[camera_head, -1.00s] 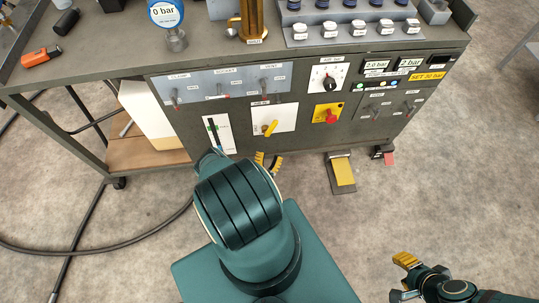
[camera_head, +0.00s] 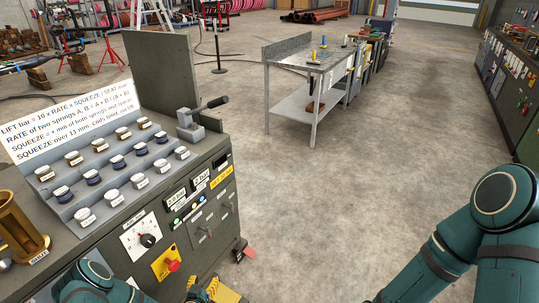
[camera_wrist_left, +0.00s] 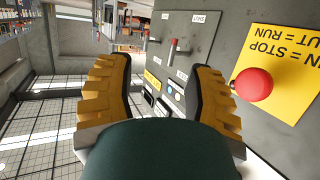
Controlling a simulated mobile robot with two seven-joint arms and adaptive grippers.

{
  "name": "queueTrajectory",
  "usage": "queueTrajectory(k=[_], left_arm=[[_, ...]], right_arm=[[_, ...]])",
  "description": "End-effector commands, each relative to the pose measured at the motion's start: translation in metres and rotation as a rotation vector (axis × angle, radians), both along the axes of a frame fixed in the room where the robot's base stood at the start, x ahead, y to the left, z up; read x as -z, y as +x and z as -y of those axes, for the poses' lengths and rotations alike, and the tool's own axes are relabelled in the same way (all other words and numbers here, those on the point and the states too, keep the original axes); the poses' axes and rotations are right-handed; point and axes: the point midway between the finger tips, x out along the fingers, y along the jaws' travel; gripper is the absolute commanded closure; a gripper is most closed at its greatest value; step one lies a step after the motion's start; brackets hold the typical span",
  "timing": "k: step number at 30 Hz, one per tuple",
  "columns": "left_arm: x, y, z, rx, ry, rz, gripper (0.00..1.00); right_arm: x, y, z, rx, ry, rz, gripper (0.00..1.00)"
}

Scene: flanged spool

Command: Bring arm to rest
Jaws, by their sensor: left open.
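My left gripper (camera_head: 212,289) is at the bottom edge of the head view, in front of the workbench's control panel, with its arm partly cut off by the frame. In the left wrist view the left gripper (camera_wrist_left: 158,75) has its two yellow ribbed fingers wide apart, with nothing between them. Past the fingers lies the grey panel face with small levers. The red stop button (camera_wrist_left: 253,84) on its yellow plate is right of the fingers. My right arm (camera_head: 490,225) shows as teal links at the lower right; its gripper is out of view.
The workbench (camera_head: 75,245) at left carries a rack (camera_head: 115,170) of several labelled springs, a brass cylinder (camera_head: 18,232) and a small clamp (camera_head: 198,118). A pedal (camera_head: 245,252) stands low beside it. A metal table (camera_head: 300,65) stands farther back. Open floor (camera_head: 330,190) lies between.

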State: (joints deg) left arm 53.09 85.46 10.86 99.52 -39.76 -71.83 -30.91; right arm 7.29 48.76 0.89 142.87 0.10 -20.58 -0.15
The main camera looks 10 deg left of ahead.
Motion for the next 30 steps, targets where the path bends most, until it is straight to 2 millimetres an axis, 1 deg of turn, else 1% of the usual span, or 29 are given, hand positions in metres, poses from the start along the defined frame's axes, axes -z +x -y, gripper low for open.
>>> queueTrajectory(k=[1, 2, 3, 5, 6, 8, 9, 11, 13, 15, 18, 21, 24, 30], left_arm=[[-0.014, 0.008, 0.027, 0.065, -0.049, -0.072, 0.47], [-0.02, 0.009, 0.041, 0.095, -0.083, -0.124, 0.47], [-0.028, 0.008, 0.061, 0.129, -0.124, -0.196, 0.47], [-0.041, 0.001, 0.089, 0.174, -0.179, -0.308, 0.47], [-0.05, -0.006, 0.106, 0.197, -0.211, -0.384, 0.47], [-0.065, -0.022, 0.13, 0.223, -0.255, -0.503, 0.47], [-0.076, -0.036, 0.146, 0.236, -0.28, -0.581, 0.47], [-0.092, -0.058, 0.165, 0.241, -0.312, -0.697, 0.47], [-0.11, -0.087, 0.183, 0.236, -0.341, -0.82, 0.47], [-0.126, -0.114, 0.195, 0.221, -0.361, -0.924, 0.47], [-0.144, -0.144, 0.206, 0.196, -0.382, -1.033, 0.47], [-0.153, -0.163, 0.211, 0.175, -0.392, -1.095, 0.47], [-0.156, -0.17, 0.212, 0.167, -0.397, -1.118, 0.47], [-0.156, -0.17, 0.212, 0.166, -0.398, -1.119, 0.47]], right_arm=[[0.0, 0.0, 0.0, 0.0, 0.0, 0.0, 0.56], [0.0, 0.0, 0.0, 0.0, 0.0, 0.0, 0.56], [0.0, 0.0, 0.0, 0.0, 0.0, 0.0, 0.56], [0.0, 0.0, 0.0, 0.0, 0.0, 0.0, 0.56], [0.0, 0.0, 0.0, 0.0, 0.0, 0.0, 0.56], [0.0, 0.0, 0.0, 0.0, 0.0, 0.0, 0.56], [0.0, 0.0, 0.0, 0.0, 0.0, 0.0, 0.56], [0.0, 0.0, 0.0, 0.0, 0.0, 0.0, 0.56], [0.0, 0.0, 0.0, 0.0, 0.0, 0.0, 0.56], [0.0, 0.0, 0.0, 0.0, 0.0, 0.0, 0.56], [0.0, 0.0, 0.0, 0.0, 0.0, 0.0, 0.56], [0.0, 0.0, 0.0, 0.0, 0.0, 0.0, 0.56], [0.0, 0.0, 0.0, 0.0, 0.0, 0.0, 0.56], [0.0, 0.0, 0.0, 0.0, 0.0, 0.0, 0.56]])
